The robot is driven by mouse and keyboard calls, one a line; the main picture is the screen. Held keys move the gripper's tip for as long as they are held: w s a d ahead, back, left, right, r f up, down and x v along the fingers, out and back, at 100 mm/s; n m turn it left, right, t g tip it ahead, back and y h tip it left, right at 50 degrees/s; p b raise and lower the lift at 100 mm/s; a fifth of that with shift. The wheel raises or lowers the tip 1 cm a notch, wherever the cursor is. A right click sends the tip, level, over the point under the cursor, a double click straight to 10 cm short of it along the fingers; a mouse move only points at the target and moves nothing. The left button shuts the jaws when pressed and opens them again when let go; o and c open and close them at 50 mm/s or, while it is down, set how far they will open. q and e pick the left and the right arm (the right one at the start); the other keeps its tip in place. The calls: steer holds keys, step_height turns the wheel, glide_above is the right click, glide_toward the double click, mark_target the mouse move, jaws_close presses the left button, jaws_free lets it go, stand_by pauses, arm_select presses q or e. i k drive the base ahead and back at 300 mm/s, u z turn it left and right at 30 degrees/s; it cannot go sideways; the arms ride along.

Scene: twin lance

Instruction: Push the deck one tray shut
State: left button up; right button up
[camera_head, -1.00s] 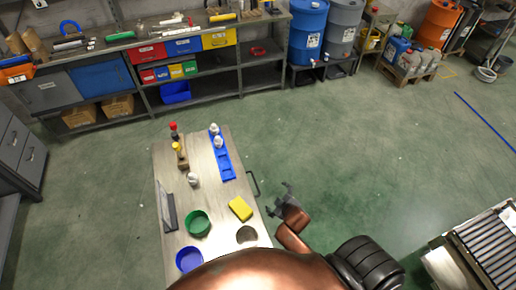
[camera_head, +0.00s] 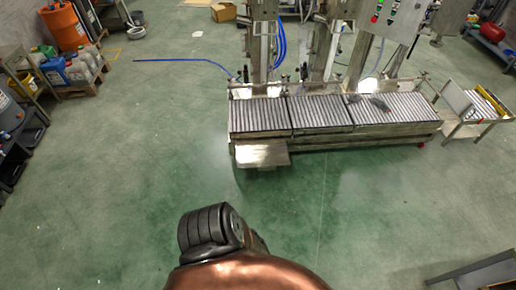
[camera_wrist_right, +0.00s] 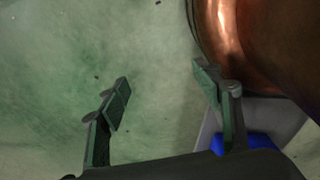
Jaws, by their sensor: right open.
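A flat metal tray-like plate (camera_head: 262,154) sticks out at the front left of the roller conveyor in the head view. I cannot tell whether it is the deck one tray; no label is readable. The roller conveyor (camera_head: 320,113) has several roller sections and stands beyond open floor. My right gripper (camera_wrist_right: 163,80) is open and empty over green floor in the right wrist view, with nothing between its fingers. It is not in the head view, where only my arm shows at the bottom. My left gripper is not in view.
Metal columns with a control panel (camera_head: 392,12) rise behind the conveyor. A small side table (camera_head: 470,128) stands at its right end. A blue hose (camera_head: 185,60) lies on the floor. Drums and canisters (camera_head: 70,68) stand at the left. The floor before the conveyor is clear.

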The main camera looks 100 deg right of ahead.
mark_target(263, 154)
steer(key=z, duration=0.9)
steer(key=k, duration=0.45)
steer(key=z, duration=2.45)
